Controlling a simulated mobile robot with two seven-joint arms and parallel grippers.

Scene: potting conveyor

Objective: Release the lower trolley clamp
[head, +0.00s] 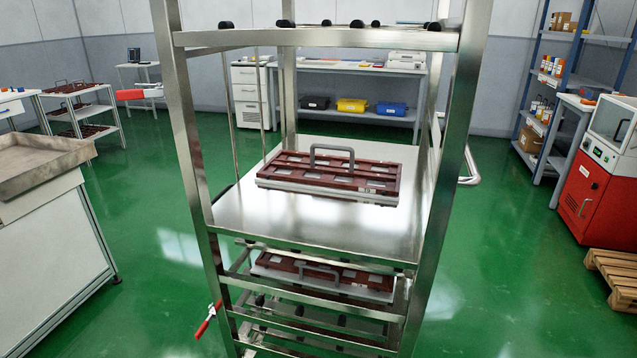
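A tall steel trolley (290,222) stands upright close in front of me. The lower clamp (206,320) is on its left front post, low down; its red handle points down and to the left. The upper clamp (138,93) is higher on the left side of the trolley; its red handle points left, about level. Whether either clamp is locked cannot be told from this view. Neither of my grippers is in view.
A dark red tray with a grey handle (330,170) lies on the trolley's shelf, and another tray (320,272) sits below it. A bench with a stone-coloured trough (40,165) stands left. A red machine (590,195) and wooden pallet (612,275) stand right. Green floor is free on both sides.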

